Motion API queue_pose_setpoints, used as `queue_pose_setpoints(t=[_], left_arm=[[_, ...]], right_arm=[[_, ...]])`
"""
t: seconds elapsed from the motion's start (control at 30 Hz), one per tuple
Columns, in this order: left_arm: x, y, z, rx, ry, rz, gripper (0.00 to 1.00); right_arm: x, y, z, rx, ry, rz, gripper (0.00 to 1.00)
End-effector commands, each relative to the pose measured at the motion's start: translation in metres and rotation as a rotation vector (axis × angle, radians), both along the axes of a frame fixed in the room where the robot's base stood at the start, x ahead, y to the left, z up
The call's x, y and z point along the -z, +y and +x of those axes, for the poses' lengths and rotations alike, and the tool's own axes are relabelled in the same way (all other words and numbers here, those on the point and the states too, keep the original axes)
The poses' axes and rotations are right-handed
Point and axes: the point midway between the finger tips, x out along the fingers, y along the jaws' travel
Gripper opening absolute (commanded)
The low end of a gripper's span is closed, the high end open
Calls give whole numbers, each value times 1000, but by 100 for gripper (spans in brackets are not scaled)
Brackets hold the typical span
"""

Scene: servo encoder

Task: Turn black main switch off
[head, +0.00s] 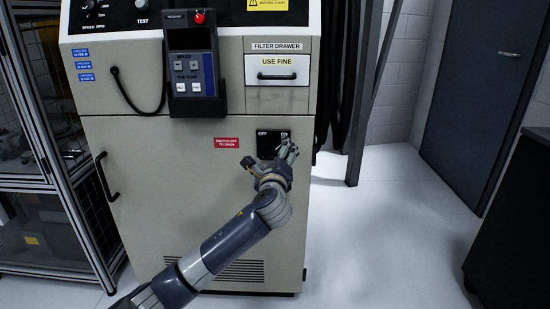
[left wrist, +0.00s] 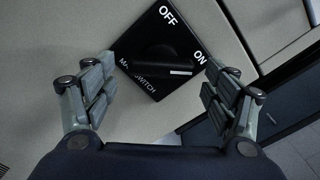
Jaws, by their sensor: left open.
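The black main switch plate (head: 266,146) is on the front of the beige cabinet, partly hidden behind my left gripper (head: 287,150). In the left wrist view the square black plate (left wrist: 150,85) looks tilted, with white "OFF" at the top, "ON" at the right and partly covered "MAIN SWITCH" lettering. Its black knob (left wrist: 160,62) has a white mark at its right end, on the side of "ON". My left gripper (left wrist: 160,70) is open, with one finger on each side of the knob. No contact with the knob shows. My right gripper is not in view.
A red label (head: 226,142) is left of the switch. A handheld pendant (head: 190,65) with a red button hangs above it, beside a filter drawer (head: 277,75). A black door handle (head: 107,177) is at the cabinet's left. Floor (head: 375,215) to the right is clear.

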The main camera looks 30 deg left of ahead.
Motion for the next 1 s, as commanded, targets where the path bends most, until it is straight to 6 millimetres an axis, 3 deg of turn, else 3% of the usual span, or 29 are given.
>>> queue_pose_setpoints(t=[0.43, 0.63, 1.0], left_arm=[[0, 5, 8, 1, -1, -1, 78], [0, 4, 8, 1, 0, -1, 35], [0, 4, 8, 0, -12, -25, 34]], right_arm=[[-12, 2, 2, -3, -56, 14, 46], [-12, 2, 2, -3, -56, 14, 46], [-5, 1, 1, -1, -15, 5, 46]])
